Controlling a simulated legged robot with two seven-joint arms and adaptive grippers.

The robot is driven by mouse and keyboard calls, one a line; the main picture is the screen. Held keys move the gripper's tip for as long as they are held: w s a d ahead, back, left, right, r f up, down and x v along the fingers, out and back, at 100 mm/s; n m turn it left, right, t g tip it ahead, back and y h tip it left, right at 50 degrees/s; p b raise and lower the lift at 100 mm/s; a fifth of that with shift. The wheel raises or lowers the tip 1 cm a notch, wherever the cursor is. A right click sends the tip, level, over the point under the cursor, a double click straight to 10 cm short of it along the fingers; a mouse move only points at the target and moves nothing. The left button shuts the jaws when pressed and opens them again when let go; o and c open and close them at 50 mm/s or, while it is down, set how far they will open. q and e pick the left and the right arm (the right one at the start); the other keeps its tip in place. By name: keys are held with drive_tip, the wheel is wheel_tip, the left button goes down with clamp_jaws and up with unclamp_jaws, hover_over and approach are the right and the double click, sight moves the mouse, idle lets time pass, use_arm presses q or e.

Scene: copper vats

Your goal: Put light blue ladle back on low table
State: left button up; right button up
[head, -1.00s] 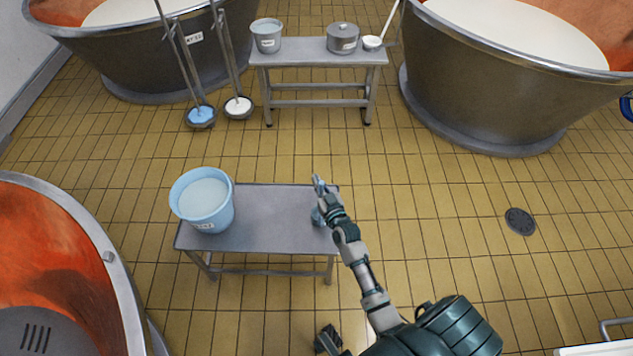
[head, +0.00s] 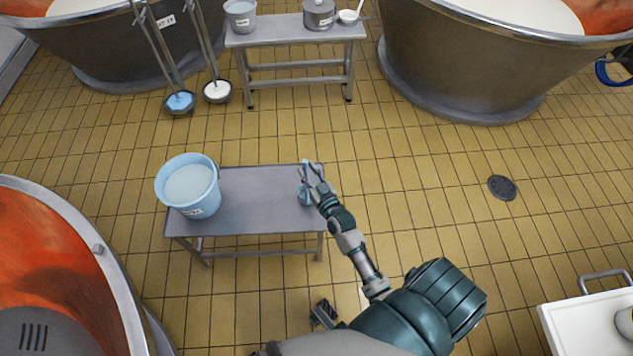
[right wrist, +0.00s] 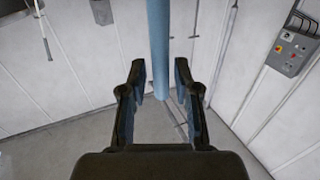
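The low table (head: 262,215) is a grey metal bench in the head view. My right gripper (head: 306,175) is over its right end. Light blue parts of the ladle (head: 304,194) show beside and behind the fingers there; most of its shape is hidden. In the right wrist view a light blue handle (right wrist: 159,45) runs down between the two fingers of my right gripper (right wrist: 160,95). The fingers stand apart, with a gap visible on each side of the handle. A dark part that may be my left gripper (head: 325,314) shows at the bottom; its fingers are unclear.
A light blue bucket (head: 190,187) stands on the low table's left end. Behind is another bench (head: 297,35) with a pail and pot. Blue and white ladles (head: 180,102) hang by a vat. Copper vats (head: 125,290) flank the tables.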

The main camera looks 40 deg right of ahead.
drive_tip(key=s+a+f+n+g+y, duration=0.2)
drive_tip(key=s+a+f+g, duration=0.25)
drive_tip(key=s, duration=0.35)
drive_tip(key=s+a+f+n+g+y, duration=0.2)
drive_tip(key=s+a+f+g, duration=0.15)
drive_tip(key=s+a, duration=0.35)
use_arm(q)
drive_tip(key=shift+s+a+f+g+p, duration=0.1)
drive_tip(key=shift+f+g+p, duration=0.05)
drive_tip(key=shift+f, duration=0.3)
drive_tip(key=shift+s+f+g+p, duration=0.1)
drive_tip(key=shift+f+g+p, duration=0.05)
drive_tip(key=shift+f, duration=0.3)
use_arm(e)
drive_tip(key=s+f+g, duration=0.1)
drive_tip(key=s+g, duration=0.2)
drive_tip(key=s, duration=0.5)
drive_tip(key=s+f+g+h, duration=0.1)
drive_tip(key=s+g, duration=0.3)
drive_tip(key=s, duration=0.5)
drive_tip(key=shift+a+f, duration=0.4)
drive_tip(key=shift+f, duration=0.3)
use_arm(q)
drive_tip(key=shift+r, duration=0.1)
